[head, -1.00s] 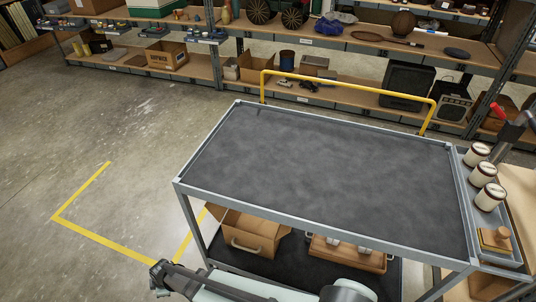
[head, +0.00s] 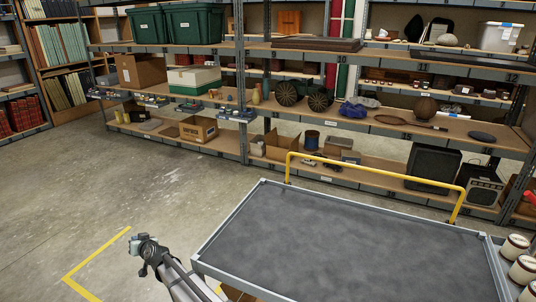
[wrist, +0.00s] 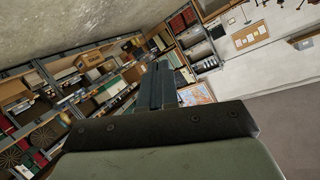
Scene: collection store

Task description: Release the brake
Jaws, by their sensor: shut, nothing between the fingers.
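No brake can be made out in either view. The grey cart (head: 350,238) has an empty dark top and a yellow handle bar (head: 375,172) along its far side.
Shelving (head: 300,45) with boxes, bins and loose objects stands beyond the cart. White jars (head: 516,246) sit in a side tray at the cart's right, with part of a red object (head: 530,197) behind them. Floor left of the cart is open, with yellow tape (head: 95,255).

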